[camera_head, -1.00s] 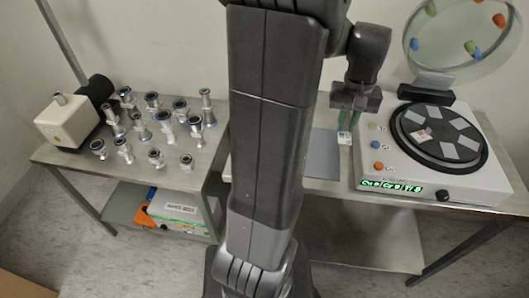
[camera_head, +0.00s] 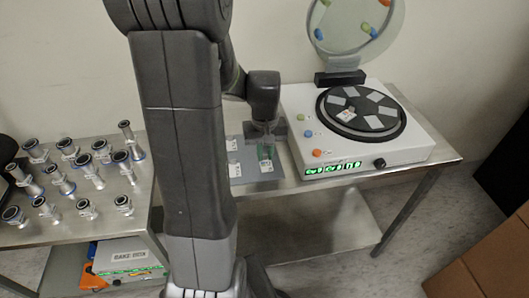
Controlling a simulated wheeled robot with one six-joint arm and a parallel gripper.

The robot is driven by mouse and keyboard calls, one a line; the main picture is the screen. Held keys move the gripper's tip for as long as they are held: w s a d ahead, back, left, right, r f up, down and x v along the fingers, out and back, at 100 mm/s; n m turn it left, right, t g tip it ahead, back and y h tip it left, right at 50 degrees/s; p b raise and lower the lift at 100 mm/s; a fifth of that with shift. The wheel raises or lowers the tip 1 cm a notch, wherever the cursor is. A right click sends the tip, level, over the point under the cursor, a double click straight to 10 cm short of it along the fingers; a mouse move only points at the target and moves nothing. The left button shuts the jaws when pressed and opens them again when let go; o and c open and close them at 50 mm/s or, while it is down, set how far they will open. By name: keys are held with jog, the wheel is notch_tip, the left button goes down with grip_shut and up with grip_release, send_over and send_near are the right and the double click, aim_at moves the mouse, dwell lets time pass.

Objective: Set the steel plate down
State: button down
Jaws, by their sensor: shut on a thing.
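My gripper (camera_head: 265,153), with greenish fingertips, points down over the right part of a flat grey mat (camera_head: 250,180) on the metal bench. It is shut on a small plate with a pale label (camera_head: 266,167), which I take to be the steel plate. The plate is at or just above the mat; I cannot tell whether it touches. The fingers and wrist hide part of it. Two more small pieces with pale labels, one of them a labelled piece (camera_head: 235,169), lie on the mat to the left.
A white machine (camera_head: 410,152) with a black round platter, its lid (camera_head: 357,25) raised, stands close to the right of my gripper. Several metal fittings (camera_head: 85,209) crowd the bench at left. A cardboard box (camera_head: 490,255) is at lower right.

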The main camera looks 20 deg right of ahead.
aim_at(265, 160)
jog(key=shift+f, duration=0.2)
jog(key=c, duration=1.4)
grip_release()
jog(key=shift+r, duration=0.1)
jog(key=shift+r, duration=0.1)
notch_tip(265, 160, up, 12)
jog(key=shift+r+p, duration=0.1)
jog(key=shift+p, duration=0.7)
